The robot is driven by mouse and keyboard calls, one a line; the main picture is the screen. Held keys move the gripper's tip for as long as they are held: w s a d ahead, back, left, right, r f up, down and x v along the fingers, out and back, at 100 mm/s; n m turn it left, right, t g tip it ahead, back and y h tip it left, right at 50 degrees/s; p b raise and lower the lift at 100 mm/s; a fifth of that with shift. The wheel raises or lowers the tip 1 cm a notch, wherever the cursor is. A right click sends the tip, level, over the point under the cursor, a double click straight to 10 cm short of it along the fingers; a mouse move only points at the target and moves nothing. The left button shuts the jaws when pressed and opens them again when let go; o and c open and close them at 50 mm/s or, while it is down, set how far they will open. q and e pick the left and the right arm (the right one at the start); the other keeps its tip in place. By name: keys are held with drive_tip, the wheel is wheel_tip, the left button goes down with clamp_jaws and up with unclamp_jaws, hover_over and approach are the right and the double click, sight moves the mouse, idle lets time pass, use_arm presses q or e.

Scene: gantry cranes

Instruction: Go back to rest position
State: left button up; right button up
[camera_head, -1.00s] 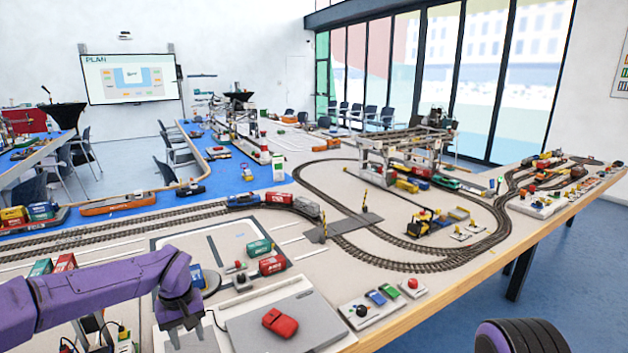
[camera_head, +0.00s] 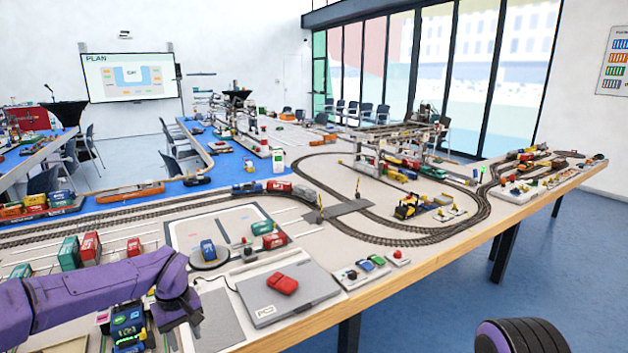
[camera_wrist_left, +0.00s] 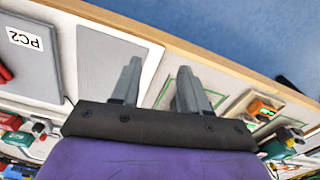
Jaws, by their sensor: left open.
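My left gripper (camera_head: 180,318) hangs at the end of my purple arm over the near left part of the layout table in the head view. In the left wrist view its two grey fingers (camera_wrist_left: 157,88) stand apart with nothing between them, above a grey pad and the table edge. My right gripper is not in view; a dark ribbed purple part of mine shows at the bottom right of the head view.
A grey PC2 laptop (camera_head: 262,314) with a red car (camera_head: 283,284) on it lies right of the left gripper. A button panel (camera_head: 368,270) sits near the table's wooden edge (camera_head: 440,265). Containers (camera_head: 80,252) stand behind the arm. Floor at the right is clear.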

use_arm(q)
drive_tip(key=s+d+f+n+t+y, duration=0.3)
drive_tip(key=s+f+n+t+y, duration=0.15)
drive_tip(key=s+f, duration=1.3)
drive_tip(key=s+a+f+m, duration=0.1)
drive_tip(key=s+f+m, duration=0.1)
drive_tip(key=s, duration=0.7)
drive_tip(key=s+a+f+m+g+h, duration=0.1)
drive_tip(key=s+a+f+m, duration=0.1)
drive_tip(key=s, duration=0.8)
drive_tip(key=shift+a+f+m, duration=0.25)
drive_tip(key=shift+f+m, duration=0.2)
drive_tip(key=shift+m, duration=0.5)
drive_tip(key=shift+g, duration=0.25)
